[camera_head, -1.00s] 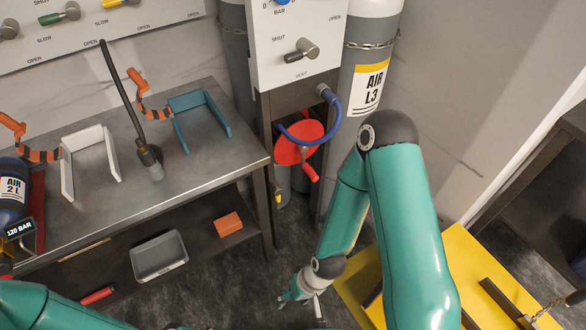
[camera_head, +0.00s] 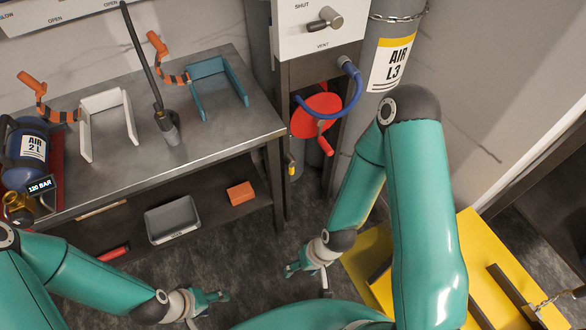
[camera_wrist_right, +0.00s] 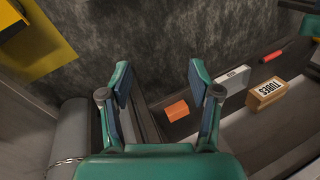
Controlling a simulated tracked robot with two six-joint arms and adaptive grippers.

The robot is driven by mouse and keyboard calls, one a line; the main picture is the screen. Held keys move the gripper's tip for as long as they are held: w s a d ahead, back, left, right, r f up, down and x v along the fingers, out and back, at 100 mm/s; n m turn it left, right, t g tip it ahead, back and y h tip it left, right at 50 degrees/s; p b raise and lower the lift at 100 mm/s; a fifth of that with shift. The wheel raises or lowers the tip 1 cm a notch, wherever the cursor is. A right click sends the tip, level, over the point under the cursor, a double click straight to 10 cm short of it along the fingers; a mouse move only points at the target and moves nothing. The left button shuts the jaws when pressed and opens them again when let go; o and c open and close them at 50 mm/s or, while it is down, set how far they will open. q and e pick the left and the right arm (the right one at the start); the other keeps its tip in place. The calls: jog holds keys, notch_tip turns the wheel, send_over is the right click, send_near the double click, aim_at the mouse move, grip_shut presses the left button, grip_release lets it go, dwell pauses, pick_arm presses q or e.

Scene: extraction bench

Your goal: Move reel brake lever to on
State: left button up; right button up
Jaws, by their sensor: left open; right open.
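The red hose reel (camera_head: 312,108) with its red crank handle (camera_head: 325,146) sits under the panel cabinet in the head view, with a blue hose (camera_head: 356,90) beside it. A small yellow-tipped part (camera_head: 291,168) hangs on the cabinet post below the reel; I cannot tell whether it is the brake lever. My right gripper (camera_head: 306,281) is open and empty, low over the floor and below the reel. Its spread fingers also show in the right wrist view (camera_wrist_right: 158,82). My left gripper (camera_head: 218,301) is open and empty, low at the bottom centre.
A steel bench (camera_head: 215,140) stands at left, with a grey bin (camera_head: 172,219) and an orange block (camera_head: 241,193) on its lower shelf. A yellow platform (camera_head: 372,272) lies at right. A box marked TUBES (camera_wrist_right: 267,93) shows in the right wrist view. Floor between is clear.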

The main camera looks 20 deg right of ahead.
dwell(0.3)
jog(key=shift+w, duration=0.1)
jog(key=shift+c, duration=1)
jog(key=w+n+t, duration=0.2)
jog(key=w+t, duration=0.1)
jog(key=w, duration=0.3)
jog(key=n+t+y+b, duration=0.1)
jog(key=n+t+b, duration=0.5)
jog(key=b, duration=1)
send_near(293, 172)
jog(key=s+a+r+m+t, duration=0.2)
jog(key=s+a+r, duration=0.2)
jog(key=s+a, duration=0.3)
jog(key=d+f+t+h+b, duration=0.1)
jog(key=d+f+b, duration=0.3)
jog(key=d+b, duration=0.3)
jog(key=shift+m, duration=0.4)
jog(key=x, duration=0.5)
jog(key=b+x, duration=0.1)
jog(key=x, duration=1.1)
jog(key=shift+w+d+r, duration=0.3)
jog(key=shift+w+d, duration=0.1)
grip_shut()
